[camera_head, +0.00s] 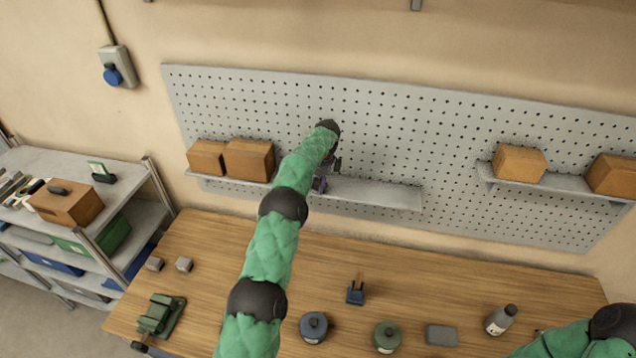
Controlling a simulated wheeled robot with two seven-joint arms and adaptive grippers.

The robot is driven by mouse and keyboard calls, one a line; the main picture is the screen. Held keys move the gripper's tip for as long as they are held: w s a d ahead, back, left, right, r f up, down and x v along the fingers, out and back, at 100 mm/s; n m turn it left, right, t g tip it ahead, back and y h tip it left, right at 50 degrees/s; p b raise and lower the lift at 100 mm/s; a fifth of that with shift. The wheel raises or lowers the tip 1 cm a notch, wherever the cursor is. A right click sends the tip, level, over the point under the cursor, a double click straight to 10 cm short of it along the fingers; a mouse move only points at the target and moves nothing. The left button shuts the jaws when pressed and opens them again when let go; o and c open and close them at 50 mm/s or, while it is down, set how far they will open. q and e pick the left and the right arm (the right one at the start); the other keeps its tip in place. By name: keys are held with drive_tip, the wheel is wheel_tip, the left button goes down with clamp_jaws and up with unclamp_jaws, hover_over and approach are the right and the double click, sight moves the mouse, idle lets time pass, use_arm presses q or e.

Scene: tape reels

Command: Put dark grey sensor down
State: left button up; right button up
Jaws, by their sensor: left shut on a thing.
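My left gripper (328,172) is reached out to the pegboard's left shelf (385,192), over its middle part. It is shut on a small dark grey thing, the dark grey sensor (320,184), which shows low beside the wrist at the shelf. My forearm hides much of the gripper and sensor, so I cannot tell whether the sensor touches the shelf. My right arm shows at the bottom right, but its gripper is out of view.
Two brown boxes (249,160) stand on the shelf left of my gripper; its right part is bare. Another shelf (570,184) holds two boxes. The wooden table (420,275) below carries a blue pronged part (355,292), round containers, a grey block (441,335) and a bottle (500,319).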

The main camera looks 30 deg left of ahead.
use_arm(q)
drive_tip(key=shift+f, duration=0.1)
drive_tip(key=o, duration=1.2)
drive_tip(key=shift+o, duration=0.2)
drive_tip(key=shift+s+d+r+b, duration=0.15)
drive_tip(key=shift+d+r, duration=0.15)
drive_tip(key=shift+r, duration=1.65)
drive_tip(key=shift+w+d+r+b, duration=0.15)
drive_tip(key=shift+d+r, duration=0.15)
drive_tip(key=shift+r, duration=1.6)
drive_tip(key=shift+s, duration=0.1)
